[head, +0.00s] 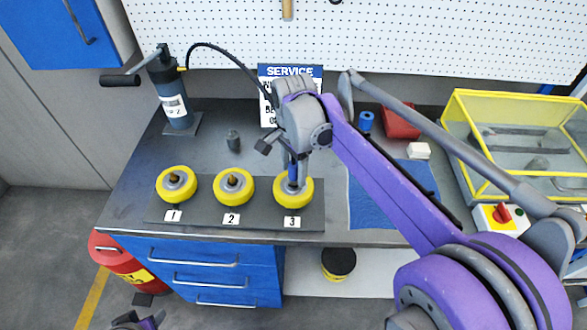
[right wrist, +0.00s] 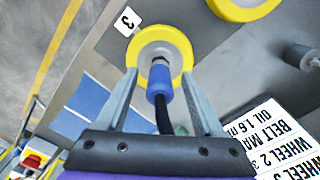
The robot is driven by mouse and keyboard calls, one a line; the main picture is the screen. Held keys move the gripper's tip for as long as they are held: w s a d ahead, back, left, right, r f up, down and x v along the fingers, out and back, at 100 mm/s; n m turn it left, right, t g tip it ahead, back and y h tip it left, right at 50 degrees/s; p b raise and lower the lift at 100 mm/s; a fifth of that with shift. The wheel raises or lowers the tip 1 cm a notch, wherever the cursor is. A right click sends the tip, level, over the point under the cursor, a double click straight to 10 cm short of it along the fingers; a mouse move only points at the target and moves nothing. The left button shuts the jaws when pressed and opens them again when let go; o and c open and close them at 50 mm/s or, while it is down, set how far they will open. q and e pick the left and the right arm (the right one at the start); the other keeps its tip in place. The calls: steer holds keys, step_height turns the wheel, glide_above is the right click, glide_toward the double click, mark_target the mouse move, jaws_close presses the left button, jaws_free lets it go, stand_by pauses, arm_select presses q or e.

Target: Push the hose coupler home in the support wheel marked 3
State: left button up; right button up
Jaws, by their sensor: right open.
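The wheel marked 3 (head: 306,191) is yellow with a grey hub and stands at the right end of the dark base plate; it also shows in the right wrist view (right wrist: 183,47). The blue hose coupler (right wrist: 158,82) stands on the hub's fitting, with the black hose running from its back. How deep it sits I cannot tell. My right gripper (right wrist: 157,88) is open, one finger on each side of the coupler, with visible gaps. In the head view it hides part of the coupler (head: 292,174). A small part of my left gripper (head: 137,320) shows at the bottom edge; its jaws are unclear.
Wheels 1 (head: 163,187) and 2 (head: 220,187) stand to the left on the same plate. The hand pump (head: 171,92) is at the back left, its hose (head: 225,54) arching over. A service sign (head: 268,72), blue mat (head: 366,200) and yellow-framed box (head: 480,98) are nearby.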

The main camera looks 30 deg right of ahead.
mark_target(293, 163)
step_height(293, 163, up, 10)
steer(key=shift+r+p, duration=0.25)
steer(key=shift+p, duration=0.05)
stand_by(0.5)
steer(key=s+a+f+n+t, duration=0.2)
steer(key=s+a+f+n, duration=0.1)
steer(key=s+f+n, duration=0.4)
steer(key=s+a+f+n+t, duration=0.3)
steer(key=s+f+n, duration=0.4)
steer(key=f+n, duration=0.2)
steer(key=shift+s+a+f+t, duration=0.15)
steer(key=shift+a+f+t, duration=0.2)
steer(key=shift+f, duration=0.6)
